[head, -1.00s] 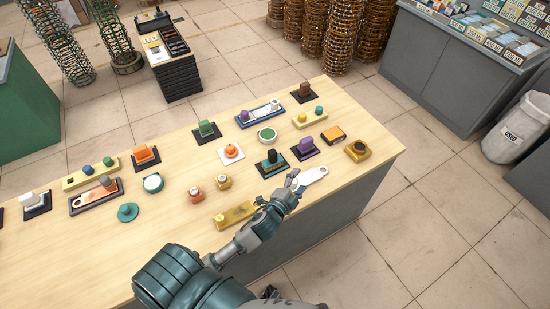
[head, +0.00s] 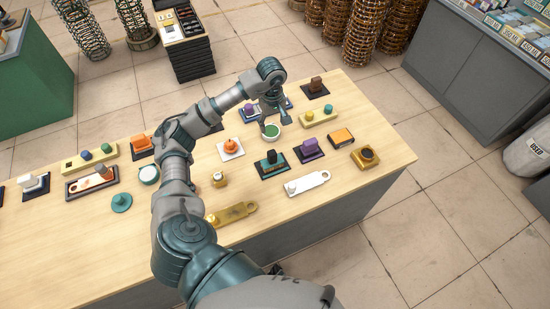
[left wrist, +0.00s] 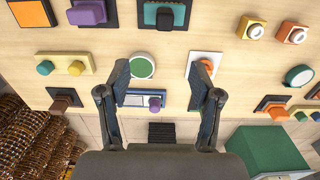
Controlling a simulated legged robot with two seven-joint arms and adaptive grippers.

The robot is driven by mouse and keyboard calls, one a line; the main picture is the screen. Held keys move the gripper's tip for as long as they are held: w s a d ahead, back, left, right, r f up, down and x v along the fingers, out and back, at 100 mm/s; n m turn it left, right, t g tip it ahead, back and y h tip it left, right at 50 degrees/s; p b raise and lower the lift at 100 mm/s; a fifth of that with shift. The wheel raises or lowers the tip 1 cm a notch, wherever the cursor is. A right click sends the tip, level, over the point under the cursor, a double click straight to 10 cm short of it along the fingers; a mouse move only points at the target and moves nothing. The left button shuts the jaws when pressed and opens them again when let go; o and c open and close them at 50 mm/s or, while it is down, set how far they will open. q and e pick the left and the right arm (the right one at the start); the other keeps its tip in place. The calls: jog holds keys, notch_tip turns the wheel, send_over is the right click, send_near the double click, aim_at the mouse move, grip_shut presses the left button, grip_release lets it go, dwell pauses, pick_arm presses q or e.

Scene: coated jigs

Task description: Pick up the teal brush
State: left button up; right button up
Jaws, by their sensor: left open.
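The teal brush (head: 271,166), a teal block with a dark handle, lies on a black pad near the table's front right. My left gripper (head: 272,120) is open and empty, above the table behind the teal brush. It is close to a round white dish with a green top (head: 271,132). In the left wrist view my left gripper (left wrist: 160,72) has its fingers spread wide, with the teal brush beyond the fingertips. My right gripper is not in view.
A purple block (head: 310,148) on a black pad is beside the teal brush. A white slotted plate (head: 308,183) lies in front and an orange knob on a white tile (head: 231,147) to the left. My left arm hides part of the table's middle.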

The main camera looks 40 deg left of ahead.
pick_arm(q)
jog(key=p, duration=0.1)
send_near(272, 152)
jog(key=f, duration=0.5)
jog(key=shift+w+a+f, duration=0.1)
jog(key=shift+w+f, duration=0.1)
jog(key=shift+w, duration=0.1)
jog(key=f, duration=0.1)
jog(key=f+p, duration=0.1)
jog(key=f, duration=0.2)
jog(key=shift+s+d+f+p, duration=0.2)
jog(key=shift+s+d+p, duration=0.1)
jog(key=shift+f, duration=0.4)
jog(key=shift+c, duration=0.2)
grip_shut()
